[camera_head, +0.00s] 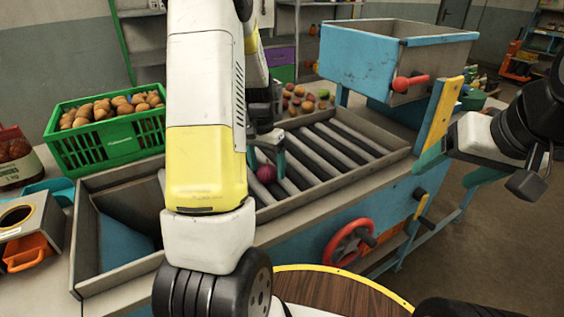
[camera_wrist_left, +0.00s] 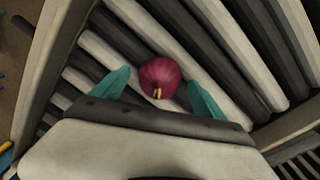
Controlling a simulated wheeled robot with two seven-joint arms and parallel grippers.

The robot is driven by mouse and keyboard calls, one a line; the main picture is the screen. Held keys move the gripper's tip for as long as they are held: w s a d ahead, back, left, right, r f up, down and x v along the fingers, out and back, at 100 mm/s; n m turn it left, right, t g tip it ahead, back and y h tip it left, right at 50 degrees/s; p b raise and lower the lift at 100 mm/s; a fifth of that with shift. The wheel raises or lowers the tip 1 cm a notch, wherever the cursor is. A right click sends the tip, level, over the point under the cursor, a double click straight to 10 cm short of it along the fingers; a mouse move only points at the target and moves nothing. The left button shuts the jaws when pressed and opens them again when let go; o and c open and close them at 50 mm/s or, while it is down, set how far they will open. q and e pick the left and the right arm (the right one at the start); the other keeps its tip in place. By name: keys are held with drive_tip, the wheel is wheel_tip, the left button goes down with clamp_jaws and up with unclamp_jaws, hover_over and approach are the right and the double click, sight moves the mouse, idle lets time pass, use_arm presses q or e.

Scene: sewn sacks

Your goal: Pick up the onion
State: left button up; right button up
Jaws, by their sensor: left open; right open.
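The onion (camera_head: 266,173) is round and purple-red and rests on the rollers of the sorting machine (camera_head: 330,150). My left arm hides part of the area beside it in the head view. My left gripper (camera_head: 266,150) is open just above the onion, its teal fingers pointing down at it. In the left wrist view the onion (camera_wrist_left: 160,77) lies between and slightly beyond the two open fingers of my left gripper (camera_wrist_left: 160,92); I see no grip on it. My right gripper (camera_head: 436,165) is open and empty at the right, beside the machine's yellow post.
A green crate (camera_head: 85,152) of brown produce stands at the left. A blue hopper (camera_head: 365,60) rises behind the rollers, with several fruits (camera_head: 305,100) near it. A red handwheel (camera_head: 348,243) is on the machine's front. A round wooden top (camera_head: 330,290) is nearest me.

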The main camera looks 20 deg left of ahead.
use_arm(q)
drive_tip(key=shift+f, duration=0.45)
drive_tip(key=c, duration=1.6)
drive_tip(key=shift+o, duration=0.2)
drive_tip(key=shift+r, duration=0.15)
